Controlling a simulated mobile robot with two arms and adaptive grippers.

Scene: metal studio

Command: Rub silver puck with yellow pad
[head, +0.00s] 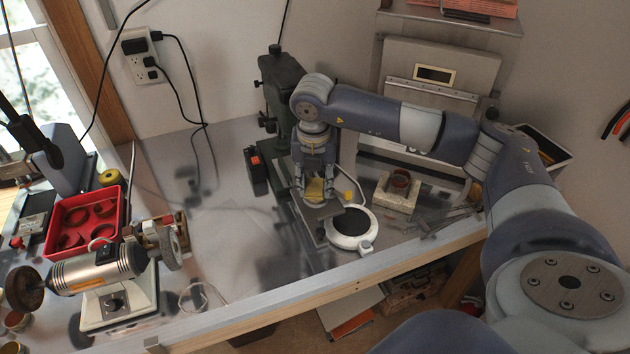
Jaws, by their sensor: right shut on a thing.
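My right gripper (316,192) points down over the metal plate (322,209) of a green drill press. It is shut on the yellow pad (316,190), which shows between its fingers just above the plate. I cannot make out the silver puck; the gripper and pad cover part of the plate. Whether the pad touches anything below it cannot be told. My left gripper is not in view.
The drill press (281,85) stands close behind the gripper. A round white device with a dark top (351,228) sits just right of it. A bench grinder (100,272) and a red tray (84,222) stand at left. The middle-left bench is mostly clear.

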